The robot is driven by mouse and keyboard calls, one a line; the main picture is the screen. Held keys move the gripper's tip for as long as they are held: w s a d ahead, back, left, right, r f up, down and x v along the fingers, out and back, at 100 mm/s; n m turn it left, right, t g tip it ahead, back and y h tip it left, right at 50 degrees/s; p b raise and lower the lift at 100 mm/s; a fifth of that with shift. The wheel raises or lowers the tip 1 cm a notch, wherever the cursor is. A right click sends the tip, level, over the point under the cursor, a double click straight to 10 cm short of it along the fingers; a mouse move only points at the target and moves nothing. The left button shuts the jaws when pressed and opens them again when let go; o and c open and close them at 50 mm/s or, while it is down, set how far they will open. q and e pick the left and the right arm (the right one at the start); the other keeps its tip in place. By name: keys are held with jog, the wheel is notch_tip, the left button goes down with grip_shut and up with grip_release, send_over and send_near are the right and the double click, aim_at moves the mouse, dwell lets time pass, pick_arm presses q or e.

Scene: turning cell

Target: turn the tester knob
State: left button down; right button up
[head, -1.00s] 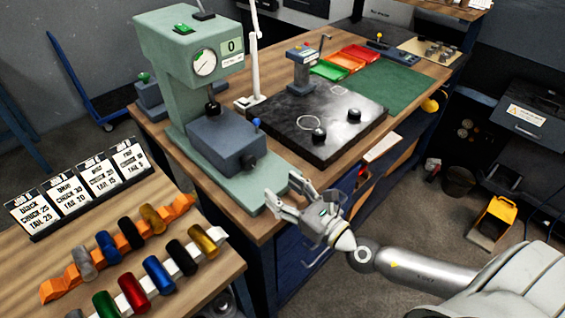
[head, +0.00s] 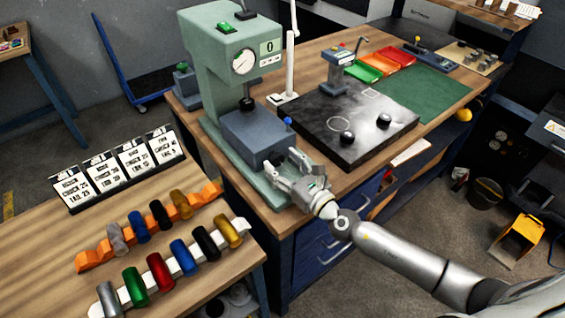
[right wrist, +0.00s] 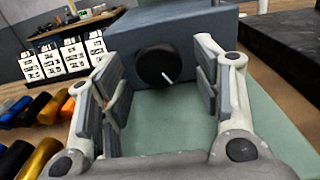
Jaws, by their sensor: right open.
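The tester is a green machine (head: 212,80) with a round dial and a display reading 0, standing on the wooden bench. Its grey-blue block (head: 252,137) sits on the green base. In the right wrist view, the black round knob (right wrist: 157,65) with a white pointer line is on the block's front face, the line slanting down to the right. My right gripper (head: 284,170) is open in front of that face. In the right wrist view its fingers (right wrist: 160,85) stand either side of the knob, apart from it. My left gripper is not in view.
A black plate (head: 345,125) with two black knobs lies right of the tester. A side table (head: 60,245) at left holds coloured cylinders on orange and white racks and several job cards (head: 118,168). A blue-topped lever (head: 288,124) rises by the block.

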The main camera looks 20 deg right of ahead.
jog(key=shift+w, duration=0.1)
jog(key=c, duration=1)
jog(key=shift+a+f+m+b, duration=0.1)
jog(key=shift+f+m+b, duration=0.1)
jog(key=shift+m+b, duration=0.35)
jog(key=shift+r+m, duration=0.2)
jog(key=shift+m, duration=0.95)
jog(key=o, duration=1)
